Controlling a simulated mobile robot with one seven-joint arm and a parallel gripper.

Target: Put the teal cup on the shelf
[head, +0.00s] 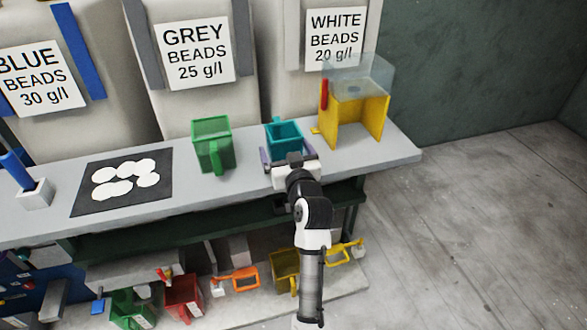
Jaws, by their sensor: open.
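The teal cup (284,136) stands upright on the grey bench top, between a green cup and a yellow stand. My gripper (287,152) is at the near side of the teal cup, with a finger showing at its lower left. The gripper body hides the cup's lower front, so I cannot tell whether the fingers touch it. The shelf (235,309) is probably the lower one under the bench, holding several cups and handles.
The green cup (212,146) stands left of the teal cup. The yellow stand (352,118) with a clear top is close on the right. A black mat (85,198) with white discs lies further left. Below, a yellow cup (284,265) and red cup (183,299) sit on the shelf.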

